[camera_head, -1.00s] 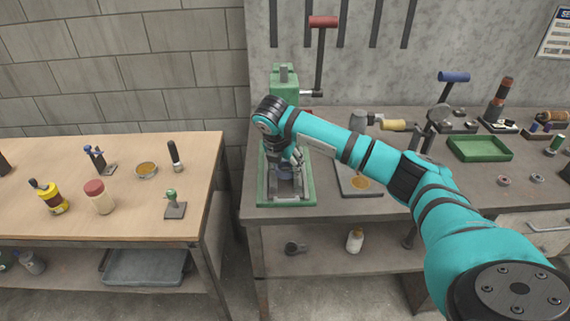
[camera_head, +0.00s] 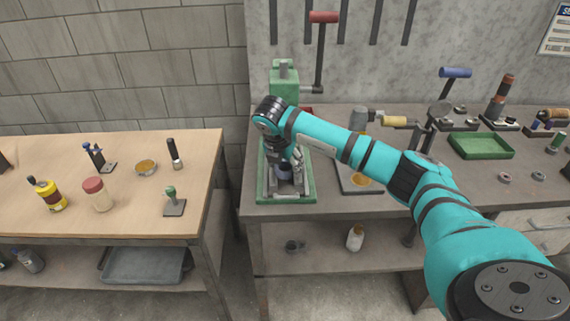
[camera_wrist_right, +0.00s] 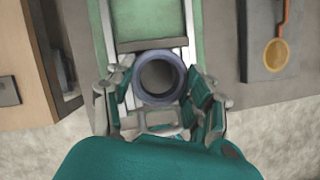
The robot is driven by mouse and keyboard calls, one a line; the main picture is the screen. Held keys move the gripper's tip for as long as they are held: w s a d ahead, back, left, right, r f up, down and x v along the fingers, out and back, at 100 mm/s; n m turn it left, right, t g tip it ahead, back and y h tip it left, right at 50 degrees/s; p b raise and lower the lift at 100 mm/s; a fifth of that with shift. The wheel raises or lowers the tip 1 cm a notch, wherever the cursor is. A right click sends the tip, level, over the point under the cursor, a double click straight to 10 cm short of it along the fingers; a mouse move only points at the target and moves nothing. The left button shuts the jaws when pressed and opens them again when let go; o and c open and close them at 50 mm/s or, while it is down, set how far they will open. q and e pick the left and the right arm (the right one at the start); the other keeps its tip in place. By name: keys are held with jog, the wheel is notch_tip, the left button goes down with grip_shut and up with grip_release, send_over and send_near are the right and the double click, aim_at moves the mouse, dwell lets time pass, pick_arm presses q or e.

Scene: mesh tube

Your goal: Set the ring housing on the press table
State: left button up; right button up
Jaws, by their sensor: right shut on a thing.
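The ring housing (camera_wrist_right: 160,98) is a dark blue-grey ring with an open bore. In the right wrist view it sits between the fingers of my right gripper (camera_wrist_right: 163,103), which is shut on it. In the head view my right gripper (camera_head: 284,168) points down over the base of the green press, and the housing (camera_head: 285,174) is a small dark patch below it, partly hidden. The press table is the grey plate (camera_head: 276,191) low in the press's green base (camera_head: 303,198). I cannot tell whether the housing touches the plate. My left gripper is not in view.
The green press column (camera_head: 284,79) and its red-handled lever (camera_head: 320,55) stand just behind my gripper. A wooden bench (camera_head: 130,215) with bottles stands left, across a gap.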

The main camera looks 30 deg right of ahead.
jog(key=shift+f+b, duration=0.4)
jog(key=shift+f, duration=0.1)
dwell(0.3)
jog(key=o, duration=1.5)
